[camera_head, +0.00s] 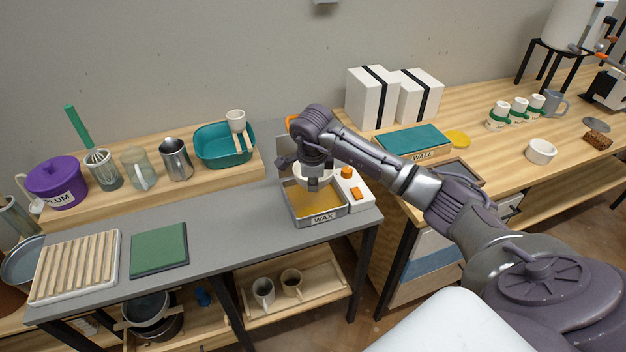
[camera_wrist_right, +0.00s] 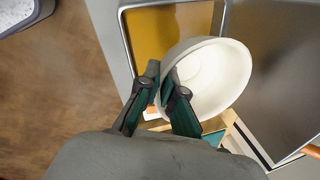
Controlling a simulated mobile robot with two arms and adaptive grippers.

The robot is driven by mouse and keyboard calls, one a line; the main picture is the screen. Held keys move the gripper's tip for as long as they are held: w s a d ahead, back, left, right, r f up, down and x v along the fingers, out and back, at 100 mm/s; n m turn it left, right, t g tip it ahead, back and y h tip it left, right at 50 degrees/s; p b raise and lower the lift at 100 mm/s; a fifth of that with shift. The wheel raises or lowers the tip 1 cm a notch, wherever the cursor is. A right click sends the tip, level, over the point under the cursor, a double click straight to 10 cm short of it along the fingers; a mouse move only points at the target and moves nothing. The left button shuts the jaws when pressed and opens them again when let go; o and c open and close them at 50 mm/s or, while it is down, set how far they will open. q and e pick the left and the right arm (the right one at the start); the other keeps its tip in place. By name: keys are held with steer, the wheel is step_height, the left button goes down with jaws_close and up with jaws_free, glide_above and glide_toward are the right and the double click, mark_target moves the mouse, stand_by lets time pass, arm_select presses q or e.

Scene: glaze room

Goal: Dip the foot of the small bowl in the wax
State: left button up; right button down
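The small white bowl (camera_head: 327,176) is above the wax pan (camera_head: 336,211), a metal pan labelled WAX with amber wax in it. My right gripper (camera_head: 313,180) reaches in from the right and is shut on the bowl's wall. In the right wrist view, the gripper (camera_wrist_right: 166,88) pinches the rim of the bowl (camera_wrist_right: 215,75), one finger inside and one outside. The amber wax (camera_wrist_right: 165,40) shows behind the bowl. The bowl's foot is hidden, so I cannot tell whether it touches the wax. My left gripper is not in view.
A white control box (camera_head: 351,188) with orange knobs adjoins the pan. Left on the grey table are a green pad (camera_head: 159,248) and a slatted rack (camera_head: 75,265). A teal basin (camera_head: 222,158) stands behind. The table between pad and pan is clear.

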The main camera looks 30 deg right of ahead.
steer(key=shift+b+x, duration=0.5)
steer(key=shift+x, duration=0.6)
steer(key=shift+s+a+f+b, duration=0.15)
steer(key=shift+s+f+b, duration=0.05)
steer(key=shift+f+b, duration=0.6)
steer(key=shift+b+x, duration=0.55)
steer(key=shift+x, duration=0.3)
steer(key=shift+a, duration=0.1)
steer(key=shift+s, duration=0.1)
steer(key=shift+b+x, duration=0.7)
steer(key=shift+x, duration=0.15)
steer(key=shift+s+a+f, duration=0.2)
steer(key=shift+s, duration=0.05)
steer(key=shift+r, duration=0.1)
